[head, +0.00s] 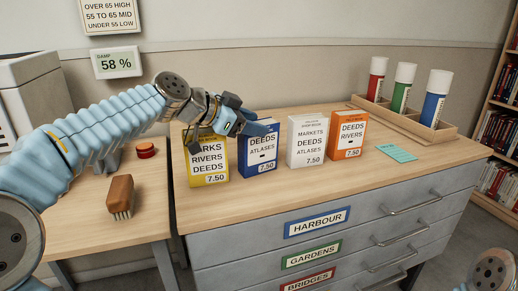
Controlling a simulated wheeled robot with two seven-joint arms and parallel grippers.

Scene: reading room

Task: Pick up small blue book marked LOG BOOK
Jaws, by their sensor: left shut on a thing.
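A small blue book (258,158) with a white label stands upright on the wooden top of the drawer cabinet, between a yellow book and a white book. Its label shows DEEDS, ATLASES and 7.50; the small line above is too small to read. My left gripper (245,127) comes in from the left over the books and is shut on the top of the blue book, hiding part of it. I cannot tell whether the book is lifted clear of the top. My right gripper is out of view.
The yellow book (208,170), white book (307,143) and orange book (347,137) stand close by. A wooden rack (408,118) holds red, green and blue tubes. A teal card (397,153) lies in front. A brush (121,196) and red tin (146,150) are on the left table.

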